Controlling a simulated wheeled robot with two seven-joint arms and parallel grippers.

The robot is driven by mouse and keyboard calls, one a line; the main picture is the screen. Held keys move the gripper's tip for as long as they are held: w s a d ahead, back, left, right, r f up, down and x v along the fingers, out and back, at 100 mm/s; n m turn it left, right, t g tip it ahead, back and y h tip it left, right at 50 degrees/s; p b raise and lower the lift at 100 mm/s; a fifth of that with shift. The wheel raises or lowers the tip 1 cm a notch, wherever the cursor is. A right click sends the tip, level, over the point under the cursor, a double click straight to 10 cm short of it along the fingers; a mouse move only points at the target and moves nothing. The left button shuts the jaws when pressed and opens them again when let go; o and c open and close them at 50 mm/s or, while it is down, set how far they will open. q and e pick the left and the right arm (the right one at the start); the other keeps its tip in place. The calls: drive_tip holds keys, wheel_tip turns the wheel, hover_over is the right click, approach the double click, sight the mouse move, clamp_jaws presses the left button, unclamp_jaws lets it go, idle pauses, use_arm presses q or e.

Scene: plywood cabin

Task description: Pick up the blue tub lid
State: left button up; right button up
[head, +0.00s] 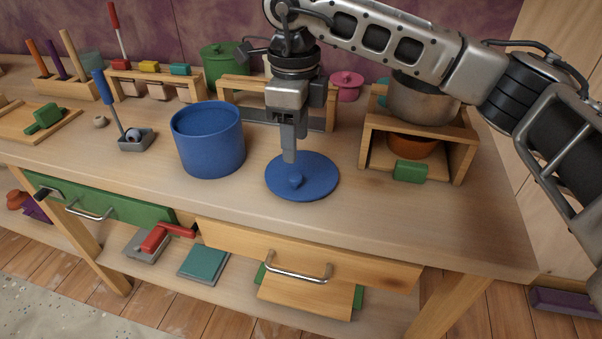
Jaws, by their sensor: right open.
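Whether the fingertips touch the lid cannot be told. My left gripper is not in view.
A wooden box shelf (465,151) with a grey pot (424,103) on top stands to the right, a green block (410,171) at its front. A wooden rack (228,88) stands behind. The bench front (400,225) is clear.

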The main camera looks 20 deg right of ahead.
sight(295, 176)
drive_tip(key=f, duration=0.7)
drive_tip(key=shift+s+a+f+p, duration=0.15)
drive_tip(key=shift+s+f+p, duration=0.15)
drive_tip(key=shift+f+p, duration=0.1)
clamp_jaws()
